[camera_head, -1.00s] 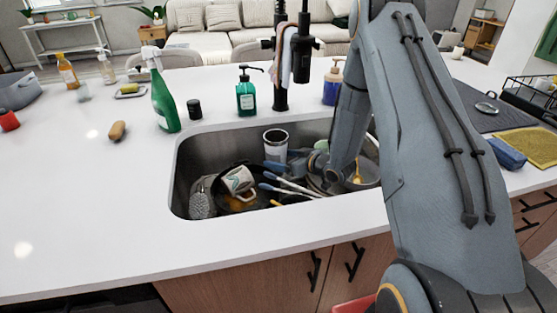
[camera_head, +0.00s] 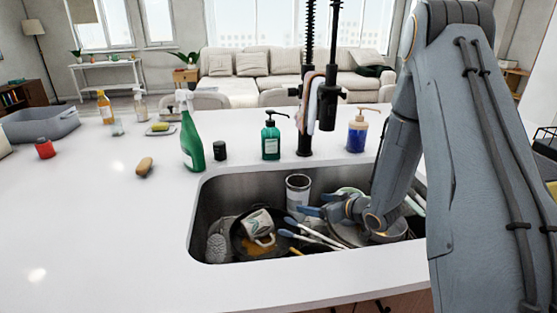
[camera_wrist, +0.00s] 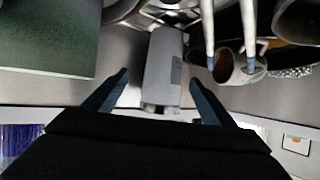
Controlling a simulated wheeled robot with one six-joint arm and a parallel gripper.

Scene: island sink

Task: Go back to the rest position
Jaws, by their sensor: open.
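My gripper (camera_head: 308,211) is low in the sink (camera_head: 232,188), at the end of my arm, which comes in from the right. In the wrist view its two fingers (camera_wrist: 158,76) are apart with nothing clasped. A grey tumbler (camera_head: 298,188) stands at the back of the sink just beyond the fingers; it also shows in the wrist view (camera_wrist: 163,62), in line with the gap between them. Whether a finger touches it I cannot tell. A mug (camera_head: 258,224) lies tilted in a dark pan (camera_head: 240,240) at left.
Blue-tipped long handles (camera_head: 310,236) lie below the gripper. Dishes crowd the sink's right side. The faucet (camera_head: 305,130), a green soap bottle (camera_head: 270,138), a blue soap bottle (camera_head: 357,134) and a green spray bottle (camera_head: 192,140) stand behind the sink. The left front counter is clear.

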